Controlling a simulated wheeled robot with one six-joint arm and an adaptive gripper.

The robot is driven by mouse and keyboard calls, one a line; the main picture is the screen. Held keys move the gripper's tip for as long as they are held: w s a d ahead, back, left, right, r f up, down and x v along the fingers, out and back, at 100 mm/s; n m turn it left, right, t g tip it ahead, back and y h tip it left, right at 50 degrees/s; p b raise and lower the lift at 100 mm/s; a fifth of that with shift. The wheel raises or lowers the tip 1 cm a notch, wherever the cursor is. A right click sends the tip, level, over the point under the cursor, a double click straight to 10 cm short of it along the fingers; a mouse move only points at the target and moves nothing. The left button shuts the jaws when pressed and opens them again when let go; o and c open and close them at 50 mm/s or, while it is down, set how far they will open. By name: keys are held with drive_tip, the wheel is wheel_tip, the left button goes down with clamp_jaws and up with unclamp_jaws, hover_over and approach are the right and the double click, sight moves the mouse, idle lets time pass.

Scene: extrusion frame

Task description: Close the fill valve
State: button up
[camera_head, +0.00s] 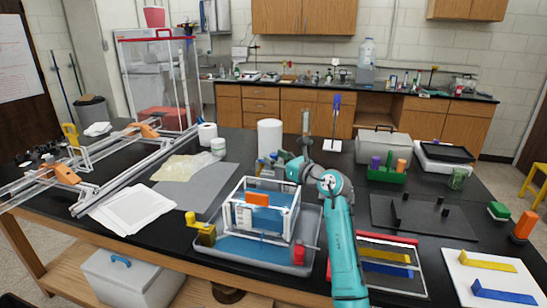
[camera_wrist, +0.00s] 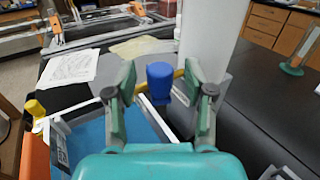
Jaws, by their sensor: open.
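A blue knob (camera_wrist: 160,82), likely the fill valve handle, stands upright between my two fingers in the wrist view. A thin yellow-brass part shows just behind it. My gripper (camera_wrist: 159,72) is open, with one finger on each side of the knob and a visible gap on both sides. In the head view my gripper (camera_head: 282,161) is beside the white cylinder (camera_head: 269,136), behind the white-framed tank (camera_head: 240,217) with blue inside. Small blue and yellow parts show near the gripper there, partly hidden. The valve's lower body is hidden by my gripper.
The white cylinder also rises close behind my right finger in the wrist view (camera_wrist: 207,40). The tank's frame is near my left finger. A yellow valve-like fitting (camera_head: 201,230) stands left of the tank. A green caddy (camera_head: 387,173) and dark plate are to the right.

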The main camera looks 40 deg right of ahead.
drive_tip(key=shift+w+a, duration=0.1)
drive_tip(key=shift+w, duration=0.7)
clamp_jaws()
drive_tip(key=shift+w+d+n+g+y, duration=0.1)
drive_tip(key=shift+d+n+g+y, duration=0.15)
drive_tip(key=shift+n+y, duration=0.55)
drive_tip(key=shift+w+d+n+g+y, duration=0.15)
drive_tip(key=shift+d+n+y, duration=0.25)
drive_tip(key=shift+y, duration=0.7)
drive_tip(key=shift+w+d+n+g+y, duration=0.15)
drive_tip(key=shift+n+g+y, duration=0.25)
drive_tip(key=shift+n+y, duration=0.35)
drive_tip(key=shift+w+d+n+g+y, duration=0.1)
drive_tip(key=shift+n+g+y, duration=0.35)
drive_tip(key=shift+y, duration=0.5)
unclamp_jaws()
